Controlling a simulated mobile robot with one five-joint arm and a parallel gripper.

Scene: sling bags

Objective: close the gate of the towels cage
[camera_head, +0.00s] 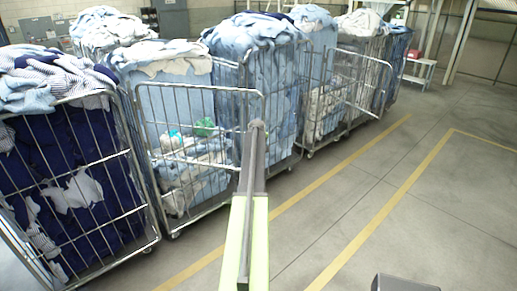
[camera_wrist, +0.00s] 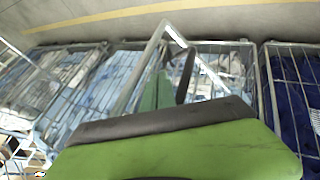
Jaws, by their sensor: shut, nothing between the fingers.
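A wire cage (camera_head: 168,205) of light blue and white cloth stands second from the left in the head view. Its barred gate (camera_head: 204,84) stands out at an angle from the front. I cannot read which cage is the towels one; another cage with a swung-out gate (camera_head: 372,83) stands farther right. My gripper (camera_head: 257,126) is shut and empty, at the free right edge of the nearer gate. I cannot tell whether it touches the bars. In the wrist view, a slanted gate frame (camera_wrist: 139,66) shows beside my dark gripper (camera_wrist: 186,75).
A cage of dark blue cloth (camera_head: 70,150) stands at the left, close to the nearer gate's cage. More full cages stand in a row behind. A yellow floor line (camera_head: 345,254) crosses the clear concrete floor at the right. A small white stand (camera_head: 420,68) is farther back.

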